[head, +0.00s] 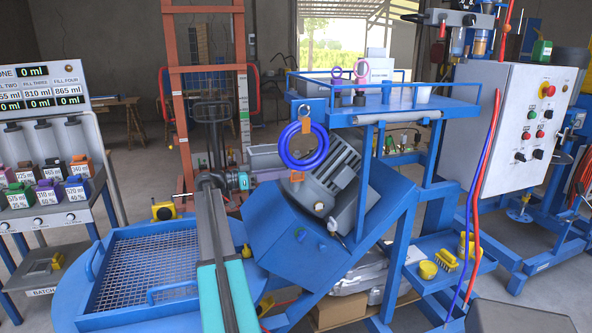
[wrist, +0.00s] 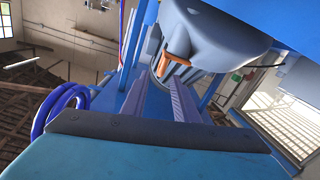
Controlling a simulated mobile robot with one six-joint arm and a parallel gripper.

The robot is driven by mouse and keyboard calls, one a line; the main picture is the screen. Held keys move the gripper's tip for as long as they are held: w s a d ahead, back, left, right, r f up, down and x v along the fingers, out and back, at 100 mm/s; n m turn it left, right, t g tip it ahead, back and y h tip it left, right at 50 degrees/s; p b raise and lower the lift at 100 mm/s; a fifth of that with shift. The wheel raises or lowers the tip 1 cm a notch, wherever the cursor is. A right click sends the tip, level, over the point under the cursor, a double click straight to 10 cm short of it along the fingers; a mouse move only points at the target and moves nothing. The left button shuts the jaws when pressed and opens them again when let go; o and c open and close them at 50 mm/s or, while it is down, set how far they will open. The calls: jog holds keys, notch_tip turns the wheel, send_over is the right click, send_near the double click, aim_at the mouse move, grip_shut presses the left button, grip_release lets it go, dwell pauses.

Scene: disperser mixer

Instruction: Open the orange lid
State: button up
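A small orange part (wrist: 177,67), which may be the orange lid, sits against the grey motor housing (wrist: 215,40) in the wrist view. In the head view an orange piece (head: 297,176) shows at the left side of the grey motor (head: 330,180). My gripper (head: 274,175) is just left of it, with its fingers pointing right. In the wrist view my gripper (wrist: 160,80) has its two fingers apart with nothing visible between them. The orange part is just beyond the fingertips; I cannot tell whether they touch it.
A blue hose coil (head: 304,146) hangs above the motor from an orange hook. A blue shelf (head: 430,100) is above, and a mesh-topped blue vat (head: 150,268) is at lower left. A control cabinet (head: 525,125) stands right.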

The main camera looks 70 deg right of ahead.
aim_at(297, 171)
jog(key=p+x, duration=0.1)
jog(key=x, duration=0.5)
jog(key=shift+s+d+p, duration=0.1)
jog(key=shift+s+p, duration=0.1)
jog(key=shift+p, duration=0.1)
jog(key=shift+c, duration=0.4)
jog(key=shift+f, duration=0.1)
grip_shut()
